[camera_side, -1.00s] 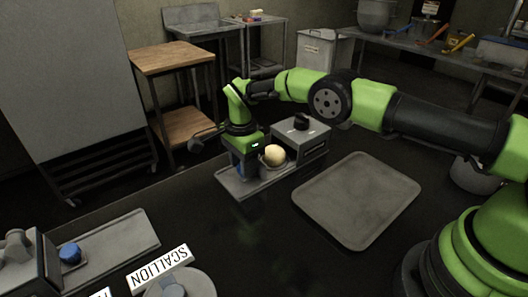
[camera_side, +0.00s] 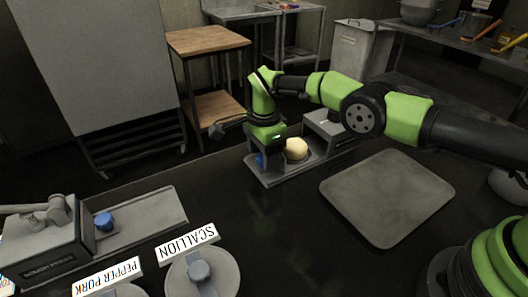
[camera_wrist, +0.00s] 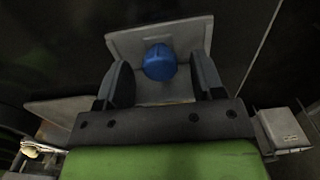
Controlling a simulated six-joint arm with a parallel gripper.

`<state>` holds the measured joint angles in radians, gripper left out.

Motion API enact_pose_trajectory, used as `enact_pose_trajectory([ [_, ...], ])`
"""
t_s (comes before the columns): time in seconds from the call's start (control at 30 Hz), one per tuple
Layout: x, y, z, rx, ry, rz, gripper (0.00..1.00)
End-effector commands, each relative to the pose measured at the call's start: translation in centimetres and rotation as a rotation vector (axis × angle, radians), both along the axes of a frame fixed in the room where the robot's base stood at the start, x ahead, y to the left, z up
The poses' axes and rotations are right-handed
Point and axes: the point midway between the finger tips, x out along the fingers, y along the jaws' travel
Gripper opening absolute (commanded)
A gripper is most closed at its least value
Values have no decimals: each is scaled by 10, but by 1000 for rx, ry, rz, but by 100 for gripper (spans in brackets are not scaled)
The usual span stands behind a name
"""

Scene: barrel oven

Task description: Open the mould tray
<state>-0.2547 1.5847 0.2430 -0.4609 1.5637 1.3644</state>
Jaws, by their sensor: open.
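The grey mould tray (camera_side: 283,180) lies flat on the dark counter, sticking out from its grey press housing (camera_side: 330,129). A pale dough ball (camera_side: 297,149) sits in it near the housing. A blue knob (camera_side: 259,160) stands at its left end, partly hidden by my gripper (camera_side: 264,158). In the wrist view the blue knob (camera_wrist: 159,62) is between the two dark fingers of my gripper (camera_wrist: 160,74), with gaps on both sides. My gripper is open and points down at this end of the tray (camera_wrist: 126,42).
A flat grey tray (camera_side: 388,197) lies to the right on the counter. A second press (camera_side: 45,250) with a blue knob is at the lower left. Lidded pots labelled SCALLION (camera_side: 187,242) and PEPPER PORK (camera_side: 107,276) stand in front. The counter between is clear.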

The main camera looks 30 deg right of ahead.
Motion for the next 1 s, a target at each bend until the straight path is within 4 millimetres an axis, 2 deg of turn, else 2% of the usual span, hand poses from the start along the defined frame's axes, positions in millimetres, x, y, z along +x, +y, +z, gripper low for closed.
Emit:
enact_pose_trajectory([
  [0.17, 0, 0, 5, 0, 1, 0, 62],
  [0.37, 0, 0, 27, 0, -1, 0, 62],
  [0.5, 1, 0, 58, 2, -4, 0, 62],
  [0.7, 0, 0, 89, 0, -3, 0, 62],
  [0.83, 0, 0, 98, 0, -2, 0, 62],
  [1.0, 0, 0, 100, 0, -1, 0, 62],
])
